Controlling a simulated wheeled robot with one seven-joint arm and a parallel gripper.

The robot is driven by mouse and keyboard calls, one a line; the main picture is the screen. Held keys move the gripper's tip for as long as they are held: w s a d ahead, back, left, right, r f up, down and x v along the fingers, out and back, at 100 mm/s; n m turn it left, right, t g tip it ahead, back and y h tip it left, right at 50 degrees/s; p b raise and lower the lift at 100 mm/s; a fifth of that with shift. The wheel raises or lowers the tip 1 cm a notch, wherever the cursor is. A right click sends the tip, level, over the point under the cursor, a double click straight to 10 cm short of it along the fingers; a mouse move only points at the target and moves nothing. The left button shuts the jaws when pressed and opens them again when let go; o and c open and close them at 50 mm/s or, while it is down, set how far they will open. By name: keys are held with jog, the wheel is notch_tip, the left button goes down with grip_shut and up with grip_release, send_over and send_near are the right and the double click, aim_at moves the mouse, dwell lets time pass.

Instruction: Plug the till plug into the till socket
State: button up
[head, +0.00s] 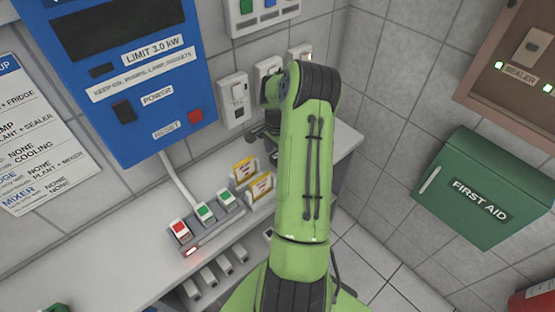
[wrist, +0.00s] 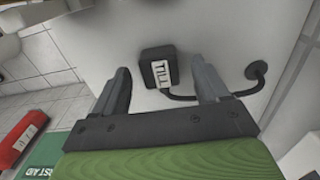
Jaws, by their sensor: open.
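The till plug (wrist: 158,70) is a small dark block with a white "TILL" label, lying on the pale counter in the wrist view. Its black cable (wrist: 215,98) curves right to a round dark grommet (wrist: 256,69). My gripper (wrist: 161,66) is open, with one finger on each side of the plug in the picture. Gaps show between the plug and both fingers; I cannot tell whether the tips are down at its height. In the head view my arm hides the plug and most of the gripper. No socket there has a readable "TILL" label.
White wall sockets (head: 234,100) line the wall behind the counter (head: 110,262). A blue power unit (head: 130,75) hangs at left. A switched strip (head: 208,222) and yellow cards (head: 260,187) sit on the counter. A green first aid box (head: 480,187) is on the right wall.

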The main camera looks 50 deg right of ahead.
aim_at(277, 156)
jog(key=shift+f, duration=0.95)
jog(key=shift+r, duration=0.1)
jog(key=c, duration=1)
notch_tip(277, 156, up, 10)
jog(key=shift+r+p, duration=0.1)
jog(key=shift+p, duration=0.55)
